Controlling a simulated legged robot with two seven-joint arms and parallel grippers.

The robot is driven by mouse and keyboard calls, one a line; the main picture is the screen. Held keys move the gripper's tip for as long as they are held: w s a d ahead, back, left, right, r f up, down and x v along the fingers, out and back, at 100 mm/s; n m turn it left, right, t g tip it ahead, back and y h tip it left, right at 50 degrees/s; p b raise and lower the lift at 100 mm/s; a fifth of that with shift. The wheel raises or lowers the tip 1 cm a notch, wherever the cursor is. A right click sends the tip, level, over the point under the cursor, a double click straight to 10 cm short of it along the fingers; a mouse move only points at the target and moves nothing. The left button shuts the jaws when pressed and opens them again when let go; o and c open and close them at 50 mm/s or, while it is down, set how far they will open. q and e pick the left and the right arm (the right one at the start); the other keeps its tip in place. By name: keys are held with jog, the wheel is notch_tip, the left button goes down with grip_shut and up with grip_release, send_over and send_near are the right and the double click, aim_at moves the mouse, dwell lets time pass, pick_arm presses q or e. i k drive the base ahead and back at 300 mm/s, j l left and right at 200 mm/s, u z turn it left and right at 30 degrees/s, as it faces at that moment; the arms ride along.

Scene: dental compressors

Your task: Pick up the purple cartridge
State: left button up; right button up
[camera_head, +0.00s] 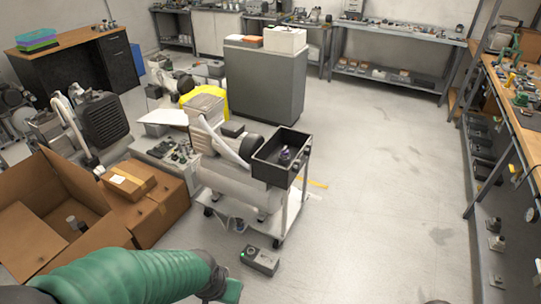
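A small dark purple item, seemingly the purple cartridge (285,155), sits inside an open black bin (262,171). The bin is mounted at the right end of a white wheeled compressor cart near the middle of the view. My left arm comes in along the bottom left in a green ribbed sleeve. Its gripper (230,291) is at the bottom edge, well below and nearer than the bin, apart from the cartridge. Its fingers are partly cut off, so its opening is unclear. My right gripper is not seen.
The compressor cart (233,188) stands on the grey floor. A small grey box (260,261) lies in front of it. Cardboard boxes (150,205) stand at the left. A grey cabinet (265,85) is behind. A workbench (520,115) runs along the right. The floor right of the cart is clear.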

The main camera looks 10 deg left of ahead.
aim_at(285, 151)
jog(key=u, duration=0.35)
jog(key=z, duration=2.65)
jog(key=u, duration=2.8)
jog(key=i+l+u, duration=0.1)
jog(key=u, duration=0.35)
jog(key=i+l+u, duration=0.15)
jog(key=u, duration=0.3)
jog(key=i+l+u, duration=0.1)
jog(key=l+u, duration=0.15)
jog(key=u, duration=0.15)
jog(key=l+u, duration=0.25)
jog(key=u, duration=0.2)
